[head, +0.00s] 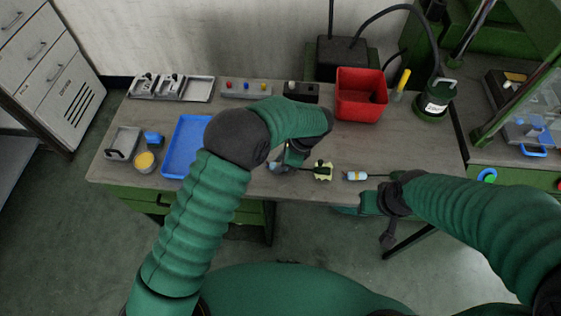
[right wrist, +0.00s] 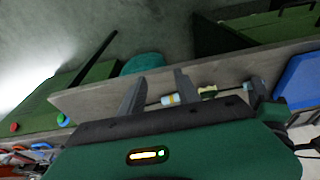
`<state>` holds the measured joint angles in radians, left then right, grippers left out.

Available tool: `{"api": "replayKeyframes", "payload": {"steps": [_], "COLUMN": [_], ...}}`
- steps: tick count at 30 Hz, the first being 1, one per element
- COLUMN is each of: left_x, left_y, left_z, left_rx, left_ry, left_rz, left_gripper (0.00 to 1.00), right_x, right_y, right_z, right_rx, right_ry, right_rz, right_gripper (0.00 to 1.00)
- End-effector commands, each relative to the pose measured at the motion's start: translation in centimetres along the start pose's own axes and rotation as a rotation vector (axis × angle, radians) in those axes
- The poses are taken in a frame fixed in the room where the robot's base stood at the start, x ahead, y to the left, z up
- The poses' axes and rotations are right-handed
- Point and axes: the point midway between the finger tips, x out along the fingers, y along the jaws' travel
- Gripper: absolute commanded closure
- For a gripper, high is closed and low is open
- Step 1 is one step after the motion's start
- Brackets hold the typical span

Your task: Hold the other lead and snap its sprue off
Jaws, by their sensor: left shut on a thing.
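My left gripper (head: 287,163) is over the front middle of the bench, mostly hidden by its own arm, and shut on a dark lead. That lead runs right to a cream and dark green piece (head: 323,171), which also shows in the right wrist view (right wrist: 208,92). Another lead with a light blue body and yellowish band (head: 355,176) lies just right of it, its dark cable running toward my right arm. In the right wrist view, my right gripper (right wrist: 158,84) has its fingers apart, with the blue body (right wrist: 171,99) just beyond them. I cannot make out the sprue.
A blue tray (head: 186,147) lies left of my left arm. A red bin (head: 361,95) stands at the back. The bench's front edge (head: 420,174) is close to my right gripper.

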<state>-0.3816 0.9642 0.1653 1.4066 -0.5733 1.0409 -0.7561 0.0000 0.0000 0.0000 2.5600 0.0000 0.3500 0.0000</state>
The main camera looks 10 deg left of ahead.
Motion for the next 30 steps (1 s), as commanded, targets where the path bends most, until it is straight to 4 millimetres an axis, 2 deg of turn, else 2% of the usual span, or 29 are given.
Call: {"api": "replayKeyframes", "payload": {"steps": [17, 20, 23, 30], "left_x": [0.0, 0.0, 0.0, 0.0], "left_y": [0.0, 0.0, 0.0, 0.0], "left_z": [0.0, 0.0, 0.0, 0.0], "left_rx": [0.0, 0.0, 0.0, 0.0], "left_ry": [0.0, 0.0, 0.0, 0.0], "left_rz": [0.0, 0.0, 0.001, 0.0], "left_gripper": [1.0, 1.0, 1.0, 1.0], "right_x": [0.0, 0.1, 0.3, 0.4], "right_y": [-0.1, -0.5, -1.6, -5.8], "right_z": [-0.3, -1.9, -4.8, -12.2], "right_rx": [-0.024, -0.133, -0.333, -0.906], "right_ry": [-0.002, -0.015, -0.032, 0.021], "right_rz": [-0.003, -0.018, -0.063, -0.272], "right_gripper": [0.6, 0.6, 0.6, 0.6]}}
